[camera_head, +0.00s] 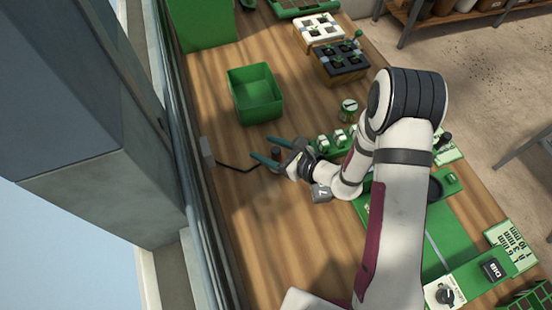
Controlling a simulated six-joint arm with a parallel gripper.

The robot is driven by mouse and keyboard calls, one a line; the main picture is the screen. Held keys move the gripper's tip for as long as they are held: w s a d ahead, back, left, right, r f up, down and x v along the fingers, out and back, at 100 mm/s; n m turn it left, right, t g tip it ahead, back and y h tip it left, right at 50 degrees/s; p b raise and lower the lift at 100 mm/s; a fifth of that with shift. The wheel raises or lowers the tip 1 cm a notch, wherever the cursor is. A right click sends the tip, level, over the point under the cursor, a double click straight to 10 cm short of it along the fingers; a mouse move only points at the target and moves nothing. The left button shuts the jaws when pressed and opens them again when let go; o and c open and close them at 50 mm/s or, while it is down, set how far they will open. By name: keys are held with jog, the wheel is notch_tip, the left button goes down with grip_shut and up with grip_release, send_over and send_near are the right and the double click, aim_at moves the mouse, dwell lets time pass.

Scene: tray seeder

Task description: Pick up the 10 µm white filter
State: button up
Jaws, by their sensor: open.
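My gripper (260,147) is in the middle of the view, above the left part of the wooden bench. Its two teal fingers are apart and point left. A small dark grey cylinder (276,152) shows between the fingers near their base; I cannot tell whether it is part of my gripper. Several small white-topped pieces in green holders (339,137) stand just right of my gripper, partly hidden by my arm. I cannot read any marking on them, so I cannot tell which, if any, is the 10 µm white filter.
An open green bin (254,94) stands behind my gripper. A white block (317,31) and a black-topped block (340,62) stand farther back. Bare wood lies front left.

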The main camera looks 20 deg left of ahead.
grip_shut()
jog(key=shift+r, duration=0.1)
